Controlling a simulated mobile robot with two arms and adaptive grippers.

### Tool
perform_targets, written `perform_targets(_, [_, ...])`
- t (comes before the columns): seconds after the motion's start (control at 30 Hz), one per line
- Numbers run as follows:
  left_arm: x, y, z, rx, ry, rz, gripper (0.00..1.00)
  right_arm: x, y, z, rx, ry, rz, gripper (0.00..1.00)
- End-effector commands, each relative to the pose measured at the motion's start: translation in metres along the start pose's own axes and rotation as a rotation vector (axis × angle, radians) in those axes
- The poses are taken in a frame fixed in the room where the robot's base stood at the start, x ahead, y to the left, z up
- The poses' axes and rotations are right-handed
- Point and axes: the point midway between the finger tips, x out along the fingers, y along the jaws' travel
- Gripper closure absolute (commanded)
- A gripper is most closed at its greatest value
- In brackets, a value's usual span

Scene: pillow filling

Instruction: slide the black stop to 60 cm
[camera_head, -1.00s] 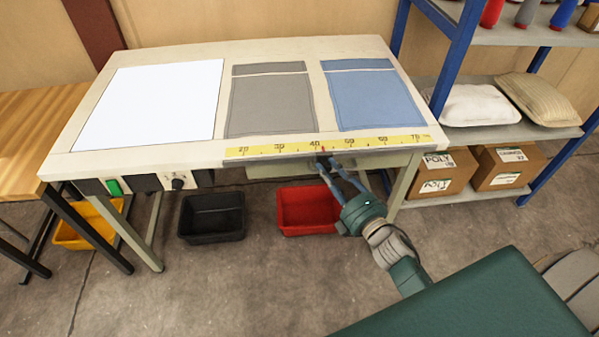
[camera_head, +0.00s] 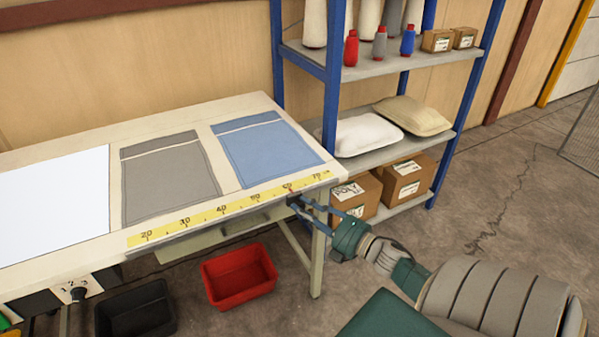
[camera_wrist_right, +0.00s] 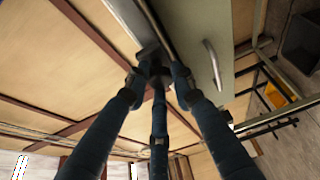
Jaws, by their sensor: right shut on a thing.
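The table (camera_head: 80,262) has a yellow scale (camera_head: 215,213) along its front edge, with figures from 20 to 70. The black stop (camera_head: 294,203) sits on the rail under the scale, mostly hidden by my fingers. A small red pointer above it stands at about the 60 mark. My right gripper (camera_head: 299,201) is shut on the stop from the front. In the right wrist view, the fingers (camera_wrist_right: 157,75) close around the dark stop (camera_wrist_right: 150,57) on the metal rail. My left gripper is not in view.
A grey cover (camera_head: 170,180) and a blue cover (camera_head: 265,155) lie on the table. A blue-framed shelf (camera_head: 333,90) with pillows and boxes stands close at the right. A red bin (camera_head: 238,277) and a black bin (camera_head: 137,312) stand on the floor below.

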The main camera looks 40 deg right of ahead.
Motion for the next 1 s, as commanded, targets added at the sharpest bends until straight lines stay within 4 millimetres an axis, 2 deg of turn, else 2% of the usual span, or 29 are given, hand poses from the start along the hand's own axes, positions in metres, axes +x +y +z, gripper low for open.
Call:
perform_targets(0.2, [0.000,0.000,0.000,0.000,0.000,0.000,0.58,-0.001,-0.001,0.001,0.000,-0.002,-0.003,1.00])
perform_targets(0.23, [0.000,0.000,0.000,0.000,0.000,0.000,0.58,-0.001,-0.002,0.001,0.000,-0.002,-0.003,0.70])
perform_targets(0.3, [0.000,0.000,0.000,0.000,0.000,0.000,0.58,-0.001,-0.001,0.000,0.000,-0.002,-0.003,0.57])
perform_targets(0.67, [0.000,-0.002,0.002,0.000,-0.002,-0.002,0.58,-0.005,-0.001,0.000,0.000,-0.001,-0.003,0.57])
perform_targets(0.77, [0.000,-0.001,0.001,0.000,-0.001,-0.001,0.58,-0.017,-0.002,0.000,0.000,-0.002,-0.004,0.57])
perform_targets(1.0, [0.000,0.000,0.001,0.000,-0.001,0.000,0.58,-0.068,-0.003,0.000,0.000,-0.003,-0.007,0.57])
